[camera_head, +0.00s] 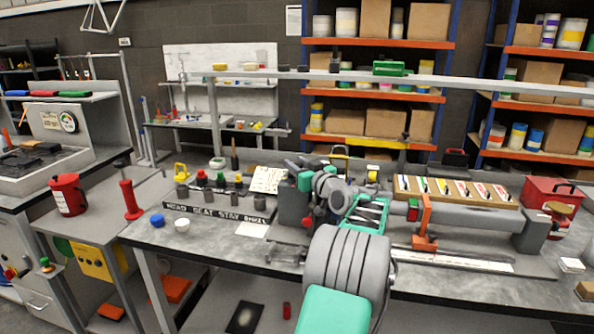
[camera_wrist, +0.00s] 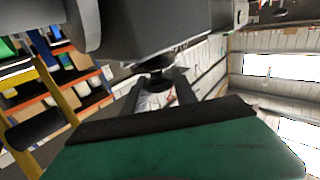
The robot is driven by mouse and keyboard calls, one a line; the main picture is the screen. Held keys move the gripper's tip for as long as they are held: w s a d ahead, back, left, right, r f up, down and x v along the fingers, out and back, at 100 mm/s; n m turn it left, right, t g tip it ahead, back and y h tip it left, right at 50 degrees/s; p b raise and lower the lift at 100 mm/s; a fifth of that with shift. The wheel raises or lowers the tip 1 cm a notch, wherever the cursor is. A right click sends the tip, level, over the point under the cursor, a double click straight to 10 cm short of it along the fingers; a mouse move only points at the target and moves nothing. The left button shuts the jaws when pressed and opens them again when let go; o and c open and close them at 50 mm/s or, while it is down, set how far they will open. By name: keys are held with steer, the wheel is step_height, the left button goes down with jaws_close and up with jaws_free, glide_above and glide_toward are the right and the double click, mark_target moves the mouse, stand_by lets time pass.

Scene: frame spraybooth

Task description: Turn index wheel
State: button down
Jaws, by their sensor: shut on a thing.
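In the wrist view, my gripper (camera_wrist: 158,82) has its two dark fingers on either side of a dark round part (camera_wrist: 157,65), shut on it. This part sits on the underside of a large grey block (camera_wrist: 165,32) as the picture shows it. It looks like the index wheel, but only a little of it shows and its angle cannot be read. In the head view, the grey block (camera_head: 292,208) stands on the bench at the left end of a long grey tube (camera_head: 465,219). My arm hides the fingertips and wheel there.
An orange clamp (camera_head: 424,225) holds the tube. A lettered strip (camera_head: 215,214) with several knobs behind it lies left of the block. A board of coloured cards (camera_head: 455,190) stands behind the tube. A red canister (camera_head: 67,194) is far left. The bench front left is mostly clear.

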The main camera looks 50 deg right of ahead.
steer(key=c, duration=1)
jaws_free()
steer(key=shift+c, duration=0.2)
steer(key=shift+s, duration=0.1)
steer(key=b+v, duration=0.1)
steer(key=v, duration=0.6)
steer(key=shift+s, duration=0.3)
